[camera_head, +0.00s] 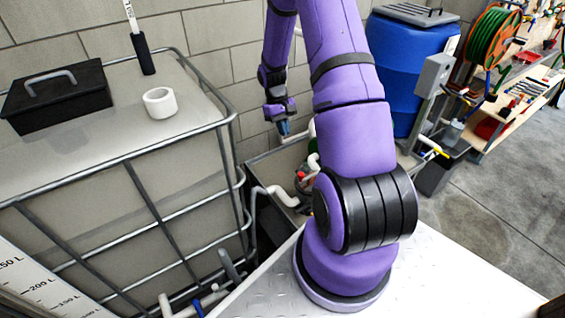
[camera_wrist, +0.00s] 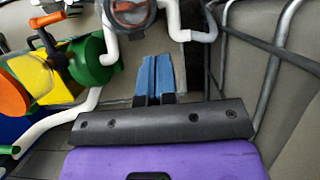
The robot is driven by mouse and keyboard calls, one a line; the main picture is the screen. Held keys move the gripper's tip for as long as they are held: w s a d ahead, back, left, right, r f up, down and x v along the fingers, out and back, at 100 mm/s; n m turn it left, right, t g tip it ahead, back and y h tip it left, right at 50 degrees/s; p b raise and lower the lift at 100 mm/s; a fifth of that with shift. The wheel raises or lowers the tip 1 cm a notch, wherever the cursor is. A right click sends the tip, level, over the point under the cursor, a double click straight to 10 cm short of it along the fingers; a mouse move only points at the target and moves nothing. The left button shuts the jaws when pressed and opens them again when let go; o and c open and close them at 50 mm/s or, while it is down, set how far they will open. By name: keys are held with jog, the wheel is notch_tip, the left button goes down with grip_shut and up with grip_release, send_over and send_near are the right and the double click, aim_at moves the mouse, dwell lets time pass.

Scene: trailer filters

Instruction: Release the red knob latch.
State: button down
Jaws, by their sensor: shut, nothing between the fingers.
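My gripper (camera_wrist: 155,62) shows its two blue fingers side by side and shut in the wrist view, with nothing between them. In the head view my gripper (camera_head: 284,128) hangs pointing down behind my arm, above the pipework. A small red part (camera_head: 301,175) shows among white pipes below it, partly hidden by my arm; I cannot tell whether it is the knob latch. In the wrist view a round clear-topped housing (camera_wrist: 130,12) with a reddish inside lies beyond the fingertips, apart from them and cut by the top edge. No red knob is clearly recognisable.
White pipes (camera_wrist: 203,36) run beside the fingers. A green fitting (camera_wrist: 92,62), a yellow part (camera_wrist: 42,82) and an orange handle (camera_wrist: 45,20) are on the left. A caged tank (camera_head: 185,115) stands left, a blue barrel (camera_head: 408,62) behind right. Grey floor (camera_head: 500,200) is clear at right.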

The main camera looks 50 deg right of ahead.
jog(key=shift+w+f, duration=0.2)
jog(key=shift+f, duration=0.3)
jog(key=shift+a, duration=0.1)
jog(key=s+a+f, duration=0.1)
jog(key=s+f, duration=0.6)
jog(key=f, duration=0.2)
jog(key=shift+s+a+f, duration=0.15)
jog(key=shift+s+a, duration=0.15)
jog(key=shift+a, duration=0.05)
